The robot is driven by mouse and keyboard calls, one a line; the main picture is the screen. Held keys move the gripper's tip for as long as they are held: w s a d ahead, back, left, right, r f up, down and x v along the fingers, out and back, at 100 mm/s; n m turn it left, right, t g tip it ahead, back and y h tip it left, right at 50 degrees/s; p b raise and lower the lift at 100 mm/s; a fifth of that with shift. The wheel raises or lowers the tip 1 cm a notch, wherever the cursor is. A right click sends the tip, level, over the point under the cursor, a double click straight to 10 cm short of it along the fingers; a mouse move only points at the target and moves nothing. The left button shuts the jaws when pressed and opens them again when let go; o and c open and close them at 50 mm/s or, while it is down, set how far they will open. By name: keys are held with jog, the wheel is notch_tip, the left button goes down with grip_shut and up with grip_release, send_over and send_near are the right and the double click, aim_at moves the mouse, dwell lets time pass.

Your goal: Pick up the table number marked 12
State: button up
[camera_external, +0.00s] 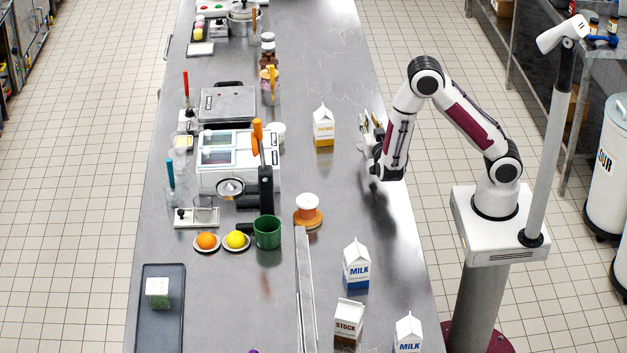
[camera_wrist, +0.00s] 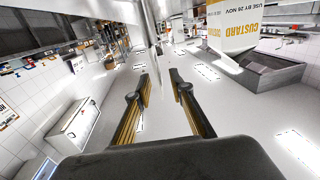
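I cannot make out a table number marked 12 in either view; no such marking is legible. My gripper (camera_external: 366,125) is above the right side of the steel counter (camera_external: 345,200) in the external view, right of the custard carton. In the wrist view my gripper (camera_wrist: 163,88) shows two fingers spread apart, with nothing held between them. The custard carton (camera_external: 323,130) stands upright and apart from the gripper. It also shows large at the upper right of the wrist view (camera_wrist: 233,28).
Milk cartons (camera_external: 356,267) and a stock carton (camera_external: 347,320) stand at the near right. A dark tray (camera_external: 160,325) is at the near left. The counter's far right is clear.

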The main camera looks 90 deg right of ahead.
jog(key=shift+w+d, duration=0.1)
jog(key=shift+d, duration=0.8)
jog(key=shift+c, duration=0.3)
grip_shut()
